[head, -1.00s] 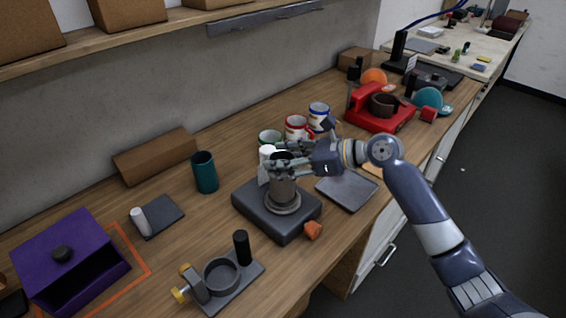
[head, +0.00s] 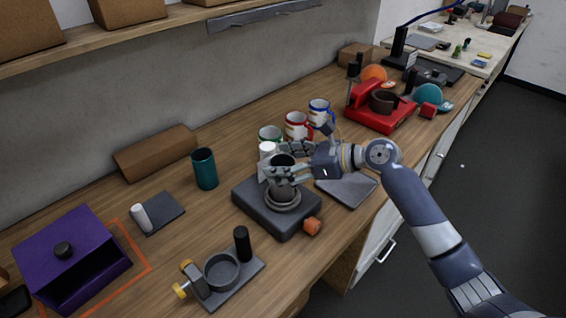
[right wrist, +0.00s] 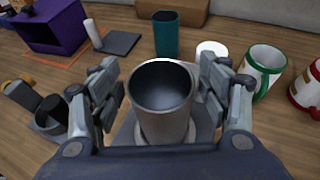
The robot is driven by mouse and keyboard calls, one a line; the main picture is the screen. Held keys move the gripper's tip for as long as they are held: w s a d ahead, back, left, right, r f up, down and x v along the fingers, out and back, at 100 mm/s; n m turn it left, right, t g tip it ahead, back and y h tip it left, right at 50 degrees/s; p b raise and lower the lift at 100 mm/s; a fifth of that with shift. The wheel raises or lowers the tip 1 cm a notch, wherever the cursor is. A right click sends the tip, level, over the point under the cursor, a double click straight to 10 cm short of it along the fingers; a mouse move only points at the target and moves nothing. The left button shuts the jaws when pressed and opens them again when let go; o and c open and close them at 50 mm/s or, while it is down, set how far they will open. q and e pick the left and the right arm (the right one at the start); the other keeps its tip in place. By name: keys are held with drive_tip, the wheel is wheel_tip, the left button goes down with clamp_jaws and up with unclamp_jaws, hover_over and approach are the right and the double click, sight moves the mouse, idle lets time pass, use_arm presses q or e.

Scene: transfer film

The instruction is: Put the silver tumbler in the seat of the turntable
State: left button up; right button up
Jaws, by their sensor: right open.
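The silver tumbler (head: 283,185) stands upright on the turntable (head: 254,211), its lower end inside the round grey seat (head: 285,205). The turntable is a dark grey box with an orange knob (head: 312,226). My right gripper (head: 286,161) is at the tumbler's upper part, fingers spread. In the right wrist view, the open fingers of the gripper (right wrist: 162,78) stand on both sides of the tumbler (right wrist: 163,112), with gaps beside it. I look into its dark, empty mouth. The tumbler's base is partly hidden there. My left gripper is not in view.
A white cylinder (head: 267,150) and several mugs, such as the red-banded mug (head: 297,127), stand close behind. A grey tray (head: 347,189) lies to the right. A teal cup (head: 204,169) and a fixture with a black handle (head: 242,245) are left of the turntable.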

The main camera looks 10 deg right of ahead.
drive_tip(key=b+v, duration=0.2)
drive_tip(key=v, duration=1)
idle(1.9)
